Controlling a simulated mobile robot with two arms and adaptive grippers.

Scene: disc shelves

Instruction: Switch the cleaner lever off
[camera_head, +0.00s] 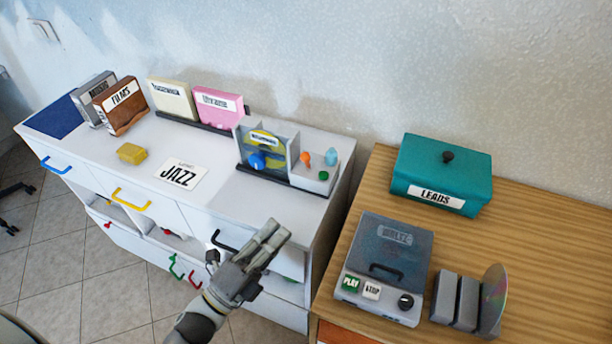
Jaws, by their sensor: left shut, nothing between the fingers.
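A grey unit with a clear front (281,138) stands at the right end of the white cabinet's top. It has a small label, a yellow disc inside and a blue knob (257,161) in front. A small white box (312,180) joins it on the right, with an orange part (306,158), a pale blue part (331,156) and a green button (323,176). I cannot tell for sure which part is the cleaner lever, or its position. My left gripper (276,233) is shut and empty, in front of the cabinet below the unit and apart from it. My right gripper is not in view.
The white cabinet (222,205) has coloured handles and carries a JAZZ card (182,174), a yellow block (131,153) and labelled boxes. The wooden table (350,215) at right holds a WALTZ player (390,255), a teal LEADS box (442,175) and a disc rack (457,300).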

